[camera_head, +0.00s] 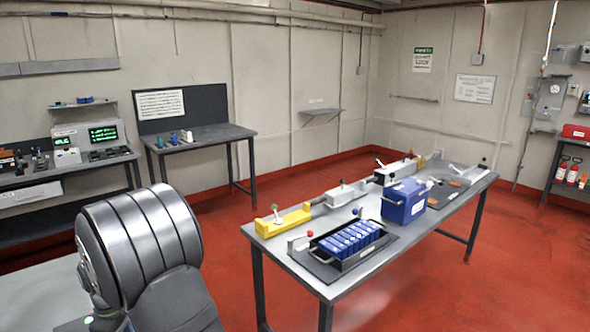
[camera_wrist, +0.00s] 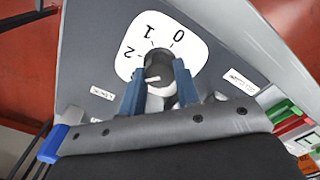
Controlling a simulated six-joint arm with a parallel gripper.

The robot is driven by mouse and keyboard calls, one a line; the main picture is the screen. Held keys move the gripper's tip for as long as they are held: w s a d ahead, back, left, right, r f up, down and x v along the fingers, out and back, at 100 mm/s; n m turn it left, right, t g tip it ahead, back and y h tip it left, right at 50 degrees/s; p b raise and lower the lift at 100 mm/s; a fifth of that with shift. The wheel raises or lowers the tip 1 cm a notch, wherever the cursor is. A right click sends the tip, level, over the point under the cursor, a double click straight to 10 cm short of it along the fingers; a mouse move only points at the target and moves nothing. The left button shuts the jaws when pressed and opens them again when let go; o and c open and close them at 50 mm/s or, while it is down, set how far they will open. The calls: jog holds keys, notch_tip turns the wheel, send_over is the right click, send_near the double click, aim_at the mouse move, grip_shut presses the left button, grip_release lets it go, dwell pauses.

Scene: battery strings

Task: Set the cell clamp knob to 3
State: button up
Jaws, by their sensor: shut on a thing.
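The cell clamp knob (camera_wrist: 158,66) is a dark round knob on a white dial plate (camera_wrist: 193,52) fixed to a grey panel (camera_wrist: 90,50). The numbers 0, 1 and 2 show on the dial; a 3 is not visible. A short white mark shows on the knob's lower part, but I cannot tell surely which number it points at. My gripper (camera_wrist: 160,84) has its two blue-grey fingers on either side of the knob, shut on it. In the head view I cannot make out the knob or my gripper.
In the head view a workbench (camera_head: 283,252) carries a tray of blue cells (camera_head: 350,239), a blue box (camera_head: 404,201) and a yellow fixture (camera_head: 284,219). Another bench (camera_head: 205,138) stands by the back wall. Red floor (camera_head: 400,290) lies clear in front.

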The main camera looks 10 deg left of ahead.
jog(key=shift+n, duration=0.8)
jog(key=shift+n, duration=0.6)
jog(key=o, duration=0.8)
jog(key=shift+o, duration=0.2)
jog(key=shift+r, duration=0.15)
jog(key=shift+r, duration=1.6)
